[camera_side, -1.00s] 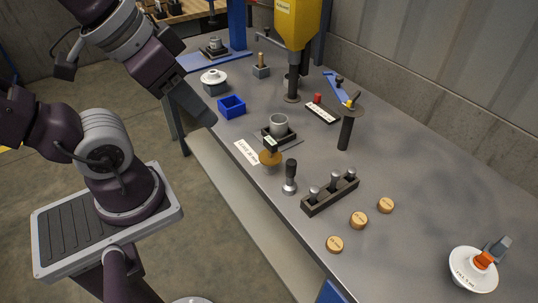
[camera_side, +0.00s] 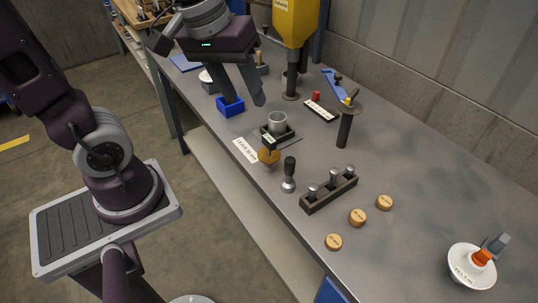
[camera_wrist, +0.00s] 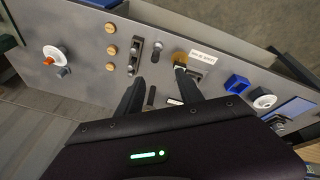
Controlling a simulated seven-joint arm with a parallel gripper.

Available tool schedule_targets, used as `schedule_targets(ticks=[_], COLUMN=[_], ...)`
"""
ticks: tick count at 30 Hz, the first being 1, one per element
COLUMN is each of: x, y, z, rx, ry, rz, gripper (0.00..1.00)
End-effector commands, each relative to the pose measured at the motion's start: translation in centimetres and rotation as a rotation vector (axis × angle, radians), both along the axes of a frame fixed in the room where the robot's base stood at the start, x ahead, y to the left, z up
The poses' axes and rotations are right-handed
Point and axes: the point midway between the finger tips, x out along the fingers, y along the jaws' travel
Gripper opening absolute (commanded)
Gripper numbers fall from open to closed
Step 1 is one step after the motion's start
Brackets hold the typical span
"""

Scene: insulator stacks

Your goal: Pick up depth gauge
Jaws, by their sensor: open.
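No object is clearly marked as the depth gauge, and I cannot tell which one it is. The brass piece also shows in the wrist view (camera_wrist: 180,58). My gripper (camera_side: 245,102) is open and empty, fingers pointing down, near the blue bin and the grey cup in the side view. Its fingers (camera_wrist: 162,82) are spread apart in the wrist view.
A grey cup (camera_side: 277,122) stands in a dark holder beside a white label (camera_side: 245,150). Wooden discs (camera_side: 358,217) and a white insulator (camera_side: 470,271) lie rightward.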

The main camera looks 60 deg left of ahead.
Motion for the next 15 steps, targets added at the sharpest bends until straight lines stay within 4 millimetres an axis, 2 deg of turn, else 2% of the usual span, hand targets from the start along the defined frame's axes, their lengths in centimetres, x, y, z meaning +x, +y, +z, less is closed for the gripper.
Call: schedule_targets(ticks=[1, 3, 6, 9, 10, 12, 15], x=[2.5, 5.8, 9.2, 10.9, 11.1, 11.4, 11.5], y=[0.9, 2.4, 4.7, 6.5, 6.9, 7.4, 7.7], z=[-2.0, -5.2, -10.7, -15.5, -16.6, -18.2, -19.4], rx=[-0.042, -0.096, -0.142, -0.156, -0.159, -0.160, -0.161], ry=[0.064, 0.133, 0.215, 0.269, 0.278, 0.292, 0.301], rz=[0.137, 0.360, 0.652, 0.872, 0.917, 0.988, 1.028], gripper=[0.44, 0.44, 0.44, 0.44, 0.44, 0.44, 0.44])
